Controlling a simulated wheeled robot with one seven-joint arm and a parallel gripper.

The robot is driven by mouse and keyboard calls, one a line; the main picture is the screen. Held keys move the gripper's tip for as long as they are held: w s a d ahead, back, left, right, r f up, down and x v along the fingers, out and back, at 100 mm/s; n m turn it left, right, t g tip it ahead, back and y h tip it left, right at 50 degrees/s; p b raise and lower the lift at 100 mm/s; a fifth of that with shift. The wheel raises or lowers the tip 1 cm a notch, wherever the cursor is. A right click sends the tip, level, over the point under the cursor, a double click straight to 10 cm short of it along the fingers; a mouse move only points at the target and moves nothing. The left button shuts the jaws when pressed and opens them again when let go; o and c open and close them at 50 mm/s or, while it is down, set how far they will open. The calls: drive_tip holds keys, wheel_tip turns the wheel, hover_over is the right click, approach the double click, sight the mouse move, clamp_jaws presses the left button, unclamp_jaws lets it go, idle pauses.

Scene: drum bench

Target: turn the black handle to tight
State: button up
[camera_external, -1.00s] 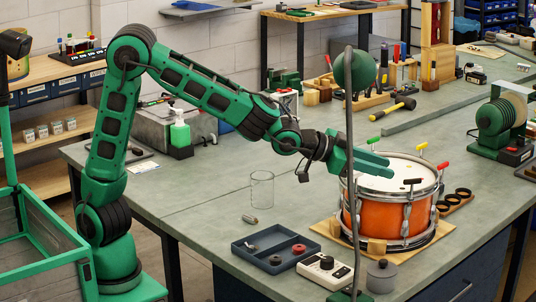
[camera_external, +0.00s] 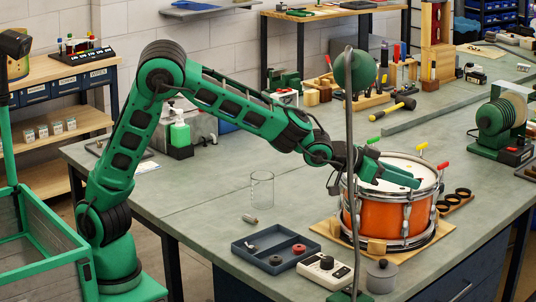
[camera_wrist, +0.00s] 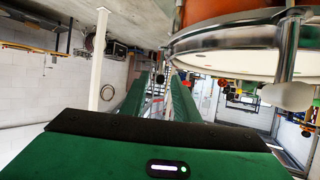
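The orange drum (camera_external: 372,218) stands on a wooden board on the bench, with a white head and a metal rim. My gripper (camera_external: 412,177) reaches low over the drum head from the left, its two green fingers apart. In the wrist view my gripper (camera_wrist: 160,88) shows a gap between the fingers. A small black piece, seemingly the black handle (camera_wrist: 160,78), appears in line with that gap, near the fingertips. I cannot tell whether the fingers touch it. In the external view my fingers largely cover the handle's place. Its tightness cannot be read.
Green (camera_external: 374,141), yellow (camera_external: 421,146) and red (camera_external: 443,165) handles stand around the drum rim. A thin grey post (camera_external: 349,120) with a green ball rises in front of the arm. A glass (camera_external: 262,188) and a blue tray (camera_external: 275,248) stand left of the drum.

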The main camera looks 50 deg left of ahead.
drive_tip(key=shift+x, duration=1.2)
clamp_jaws()
drive_tip(key=shift+w+a+m+g+h, duration=0.2)
drive_tip(key=shift+m+g+h, duration=0.1)
drive_tip(key=shift+m+h, duration=0.15)
